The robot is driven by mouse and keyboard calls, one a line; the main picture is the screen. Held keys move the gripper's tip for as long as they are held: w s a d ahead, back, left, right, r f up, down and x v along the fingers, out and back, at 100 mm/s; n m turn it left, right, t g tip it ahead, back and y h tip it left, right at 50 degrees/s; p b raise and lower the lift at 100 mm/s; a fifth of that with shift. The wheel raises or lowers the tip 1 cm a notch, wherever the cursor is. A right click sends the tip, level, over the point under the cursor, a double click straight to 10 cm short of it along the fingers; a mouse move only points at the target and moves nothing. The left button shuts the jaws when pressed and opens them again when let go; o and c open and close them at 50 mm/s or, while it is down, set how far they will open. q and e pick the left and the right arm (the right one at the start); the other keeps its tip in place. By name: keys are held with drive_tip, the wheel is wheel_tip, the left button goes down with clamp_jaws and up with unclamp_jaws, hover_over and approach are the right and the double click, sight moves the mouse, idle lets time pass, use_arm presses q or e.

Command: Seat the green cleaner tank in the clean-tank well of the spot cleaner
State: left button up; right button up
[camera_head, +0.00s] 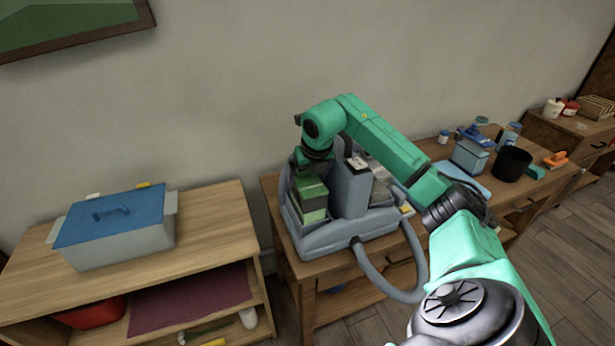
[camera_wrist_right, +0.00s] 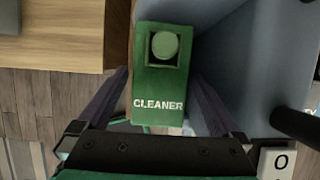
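The spot cleaner (camera_head: 352,190) is a grey-blue machine on the wooden table, with a hose curling at its front. The green cleaner tank (camera_head: 313,200) stands upright at the machine's left side, apparently in a well; its base is hidden. In the right wrist view the tank (camera_wrist_right: 160,84) shows a round pale-green cap and the word CLEANER, beside the machine's blue-grey wall. My right gripper (camera_head: 308,170) is over the tank. In the wrist view its fingers (camera_wrist_right: 160,75) straddle the tank, with gaps visible beside it, so it looks open. My left gripper is out of view.
A lidded blue-and-grey bin (camera_head: 120,240) stands on the shelf unit at left. A black pot (camera_head: 511,164) and a light-blue container (camera_head: 469,158) stand on the table to the right. The hose (camera_head: 385,287) hangs over the table's front edge.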

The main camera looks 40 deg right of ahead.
drive_tip(key=shift+r, duration=0.1)
drive_tip(key=v, duration=1.1)
drive_tip(key=shift+r+b, duration=0.3)
drive_tip(key=shift+r, duration=0.1)
